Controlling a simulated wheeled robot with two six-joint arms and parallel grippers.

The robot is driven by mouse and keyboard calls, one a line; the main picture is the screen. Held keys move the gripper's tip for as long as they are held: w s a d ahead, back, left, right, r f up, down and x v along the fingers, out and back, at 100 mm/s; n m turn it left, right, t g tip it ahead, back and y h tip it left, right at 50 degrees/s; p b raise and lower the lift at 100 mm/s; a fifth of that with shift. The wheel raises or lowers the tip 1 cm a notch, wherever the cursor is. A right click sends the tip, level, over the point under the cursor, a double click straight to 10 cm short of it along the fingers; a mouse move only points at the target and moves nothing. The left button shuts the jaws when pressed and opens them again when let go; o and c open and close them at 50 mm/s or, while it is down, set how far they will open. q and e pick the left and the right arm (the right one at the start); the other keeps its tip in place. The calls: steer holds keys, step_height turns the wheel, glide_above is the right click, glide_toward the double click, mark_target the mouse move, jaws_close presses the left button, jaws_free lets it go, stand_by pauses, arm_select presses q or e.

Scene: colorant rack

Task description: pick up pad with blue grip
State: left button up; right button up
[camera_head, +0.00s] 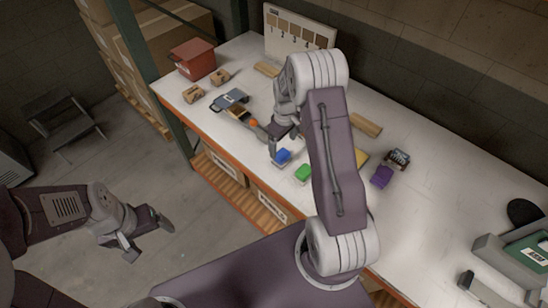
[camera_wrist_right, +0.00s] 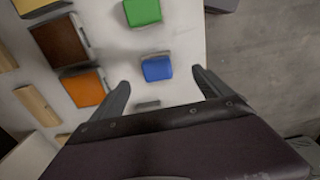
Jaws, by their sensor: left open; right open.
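The pad with the blue grip (camera_head: 282,156) lies near the front edge of the white table, left of the green one. In the right wrist view the blue grip (camera_wrist_right: 157,68) shows between and just beyond the two fingers. My right gripper (camera_wrist_right: 160,82) is open and empty, close to the blue pad; it appears apart from it. In the head view my right arm partly hides that gripper. My left gripper (camera_head: 146,238) is open and empty over the floor, well away from the table.
A green-grip pad (camera_head: 302,173) lies right beside the blue one. An orange pad (camera_wrist_right: 85,88) and a brown pad (camera_wrist_right: 58,42) lie nearby. A purple block (camera_head: 381,176) is farther right. A red bin (camera_head: 193,60) and a numbered board (camera_head: 298,32) stand at the back.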

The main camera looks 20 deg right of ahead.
mark_target(284, 155)
steer(key=shift+s+d+f, duration=0.1)
steer(key=shift+s+d, duration=0.2)
steer(key=shift+w, duration=0.15)
step_height(284, 155, down, 3)
steer(key=shift+w+a+f+p, duration=0.1)
steer(key=shift+p, duration=0.7)
steer(key=shift+f, duration=0.4)
steer(key=shift+f+p, duration=0.3)
steer(key=shift+p, duration=0.1)
steer(key=f+p, duration=0.1)
steer(key=f, duration=0.3)
steer(key=shift+w+d+p, duration=0.15)
steer(key=shift+d+p, duration=0.05)
steer(key=shift+p, duration=0.15)
steer(key=shift+w+f, duration=0.1)
steer(key=shift+f, duration=0.25)
steer(key=c, duration=1.5)
